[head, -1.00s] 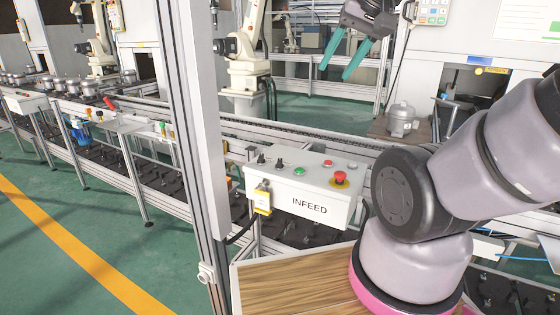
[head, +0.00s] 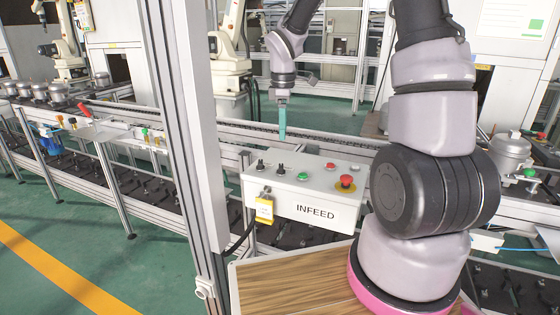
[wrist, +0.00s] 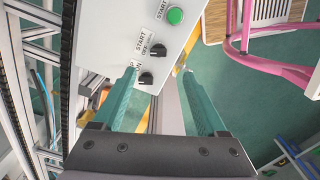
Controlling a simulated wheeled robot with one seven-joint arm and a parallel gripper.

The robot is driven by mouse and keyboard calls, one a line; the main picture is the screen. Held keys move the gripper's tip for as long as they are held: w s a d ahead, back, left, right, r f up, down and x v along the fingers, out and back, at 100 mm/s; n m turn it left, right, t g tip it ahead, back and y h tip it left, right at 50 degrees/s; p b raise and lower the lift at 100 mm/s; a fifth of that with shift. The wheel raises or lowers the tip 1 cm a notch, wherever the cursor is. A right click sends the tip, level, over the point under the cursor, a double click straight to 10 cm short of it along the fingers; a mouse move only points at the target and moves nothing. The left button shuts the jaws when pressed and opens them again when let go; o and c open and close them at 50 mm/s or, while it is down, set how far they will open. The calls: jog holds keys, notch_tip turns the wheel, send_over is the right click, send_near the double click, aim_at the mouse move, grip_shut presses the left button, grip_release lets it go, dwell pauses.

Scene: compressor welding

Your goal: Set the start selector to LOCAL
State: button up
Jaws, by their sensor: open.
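The white INFEED control box (head: 270,197) carries two black selector knobs on its top, a left knob (head: 261,164) and a right knob (head: 281,167). In the wrist view the same knobs show as a lower knob (wrist: 145,79) and an upper knob (wrist: 156,50). My gripper (head: 282,134) points down above and behind the box, apart from the knobs. In the wrist view its teal fingers (wrist: 158,74) are open and empty, with the lower knob seen between the tips.
The box also has a green button (head: 303,176), a red button (head: 330,166) and a red emergency stop (head: 346,182). A yellow-tagged padlock (head: 265,207) hangs on its front. A metal post (head: 187,130) stands to the left. A conveyor runs behind.

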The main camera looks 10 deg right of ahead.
aim_at(281, 166)
jog(key=shift+n, duration=0.3)
jog(key=f, duration=1.2)
jog(key=shift+w+a+f, duration=0.1)
jog(key=shift+w+a, duration=0.15)
jog(key=shift+w, duration=0.1)
grip_shut()
